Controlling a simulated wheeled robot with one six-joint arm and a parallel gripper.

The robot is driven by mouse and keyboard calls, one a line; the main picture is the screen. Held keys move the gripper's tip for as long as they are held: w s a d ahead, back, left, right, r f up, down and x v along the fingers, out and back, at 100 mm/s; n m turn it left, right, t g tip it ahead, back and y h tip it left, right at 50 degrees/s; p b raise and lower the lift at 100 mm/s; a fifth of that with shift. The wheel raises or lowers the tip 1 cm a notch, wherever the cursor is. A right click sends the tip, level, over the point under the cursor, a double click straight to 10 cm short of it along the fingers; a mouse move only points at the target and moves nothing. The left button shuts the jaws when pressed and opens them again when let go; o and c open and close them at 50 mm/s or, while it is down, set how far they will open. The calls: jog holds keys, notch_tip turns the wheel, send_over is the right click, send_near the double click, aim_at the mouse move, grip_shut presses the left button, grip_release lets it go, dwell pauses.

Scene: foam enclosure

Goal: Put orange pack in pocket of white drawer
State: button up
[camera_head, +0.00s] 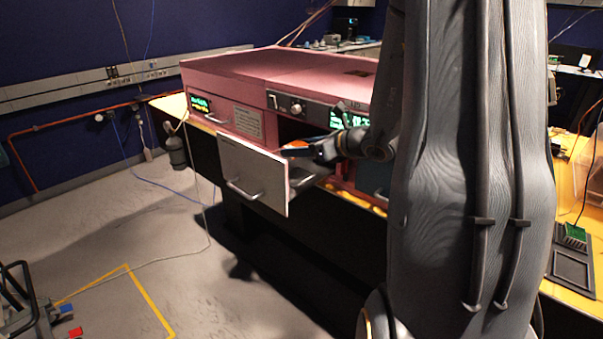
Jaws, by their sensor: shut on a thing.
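The white drawer (247,172) is pulled open from the pink enclosure, its white front with a metal handle facing left of me. My gripper (303,150) is over the open drawer, near the top edge of its front panel. It is shut on the orange pack (298,143), of which only a small orange strip shows at the fingertips. The gripper hides most of the pack. The pocket inside the drawer cannot be made out from here, and I cannot tell whether the pack touches the drawer.
The pink enclosure (270,75) stands on a yellow-topped bench, with green displays and a knob panel (296,107) above the drawer opening. A blue-grey front (372,183) lies right of the drawer. My arm blocks the right side. The floor (150,235) at left is mostly clear.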

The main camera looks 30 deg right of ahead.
aim_at(301, 180)
jog(key=shift+f+p, duration=0.75)
jog(key=shift+f, duration=2.95)
jog(key=shift+f, duration=0.2)
jog(key=o, duration=1.1)
jog(key=shift+o, duration=0.2)
jog(key=shift+r, duration=0.1)
jog(key=shift+r, duration=0.15)
jog(key=b+v, duration=0.2)
jog(key=v, duration=1)
